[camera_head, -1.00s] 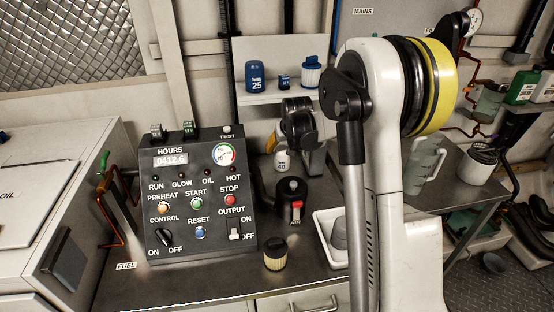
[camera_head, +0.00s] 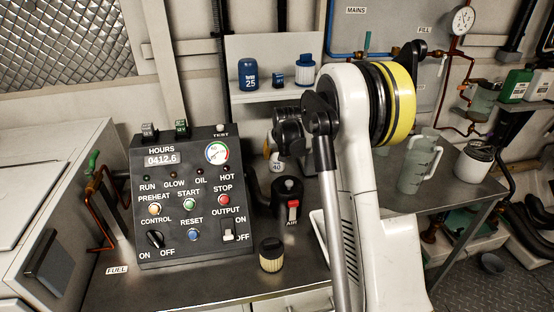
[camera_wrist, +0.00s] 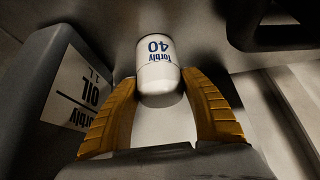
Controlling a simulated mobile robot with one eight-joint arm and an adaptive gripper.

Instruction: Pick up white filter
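The white filter (camera_wrist: 157,68) is a short white can with blue "Torbly 40" lettering, upside down in the wrist view. In the head view it shows partly (camera_head: 276,161), behind the black air filter housing and below my wrist. My gripper (camera_wrist: 160,82) has two yellow ribbed fingers, spread open on either side of the filter. The filter sits between the fingertips, with a narrow gap apparent at the right. Contact at the left tip cannot be told.
A control panel (camera_head: 188,200) stands left of the filter. A black housing with a red switch (camera_head: 289,195) and a small tan-sided filter (camera_head: 271,256) stand nearer. A shelf (camera_head: 262,96) above holds blue items. A grey box labelled oil (camera_wrist: 45,90) is left in the wrist view.

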